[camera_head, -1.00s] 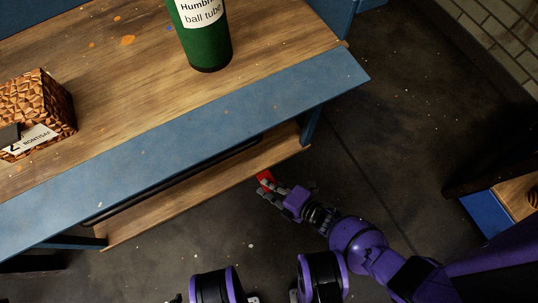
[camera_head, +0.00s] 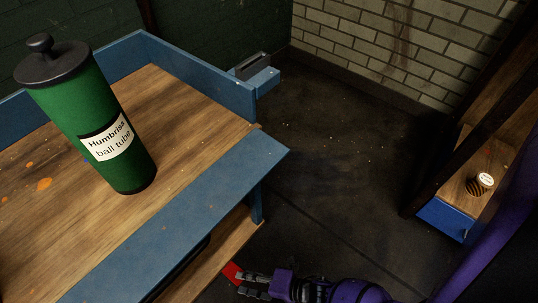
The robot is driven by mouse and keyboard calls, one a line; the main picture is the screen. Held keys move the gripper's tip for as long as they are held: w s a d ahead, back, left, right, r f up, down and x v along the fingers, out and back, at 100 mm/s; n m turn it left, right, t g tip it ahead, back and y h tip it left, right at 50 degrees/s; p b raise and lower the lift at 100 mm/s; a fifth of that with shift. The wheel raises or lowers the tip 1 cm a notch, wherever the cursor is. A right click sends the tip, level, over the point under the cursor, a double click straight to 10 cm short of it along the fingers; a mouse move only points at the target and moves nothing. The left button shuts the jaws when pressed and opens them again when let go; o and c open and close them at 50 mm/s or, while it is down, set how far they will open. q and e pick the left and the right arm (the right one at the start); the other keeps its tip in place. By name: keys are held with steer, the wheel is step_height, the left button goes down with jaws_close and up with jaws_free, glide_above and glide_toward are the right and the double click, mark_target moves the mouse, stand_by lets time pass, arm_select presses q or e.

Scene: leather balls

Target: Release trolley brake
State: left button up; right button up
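The trolley (camera_head: 215,185) has a blue frame and a wooden top, and fills the left of the view. A red piece (camera_head: 232,273), perhaps the brake lever, shows at the edge of its lower wooden shelf (camera_head: 228,243). My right gripper (camera_head: 240,284) is at the bottom, with its fingertips at the red piece. I cannot tell whether the fingers touch it or grip it. The rest of the red piece is hidden by the fingers and shelf. My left gripper is not in view.
A green tube (camera_head: 95,115) with a black lid, labelled "Humbriss ball tube", stands on the trolley top. A blue and wooden shelf unit (camera_head: 446,220) with a small striped ball (camera_head: 476,188) stands at the right. Dark floor (camera_head: 335,150) lies clear between them, before a brick wall (camera_head: 385,50).

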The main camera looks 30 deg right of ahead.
steer(key=v, duration=0.8)
steer(key=shift+s, duration=0.15)
steer(key=shift+d, duration=0.1)
